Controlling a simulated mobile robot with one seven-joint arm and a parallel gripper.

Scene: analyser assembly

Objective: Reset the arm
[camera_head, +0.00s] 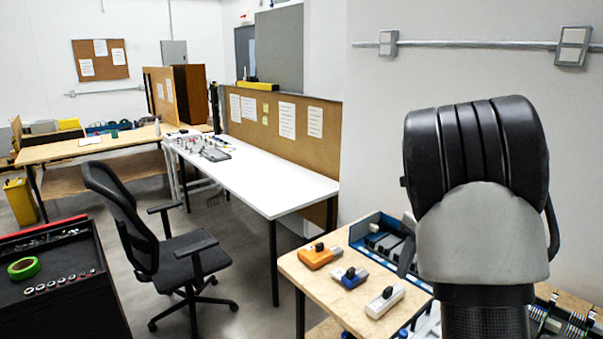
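My arm shows at the right as a black and grey link that stands upright in front of the wall and over the near wooden table (341,298). Its fingers do not show, so the gripper's state and anything in it are hidden. On that table lie an orange device (320,256), a blue device (348,277) and a white device (385,301) in a slanted row. A blue-edged tray (367,228) with dark parts lies behind them, partly hidden by my arm.
A black office chair (190,257) stands in the middle of the floor. A dark tool cart (58,290) with a green tape roll (22,268) is at the left. A long white table (262,182) runs behind the chair. Grey floor (249,285) is free between chair and wooden table.

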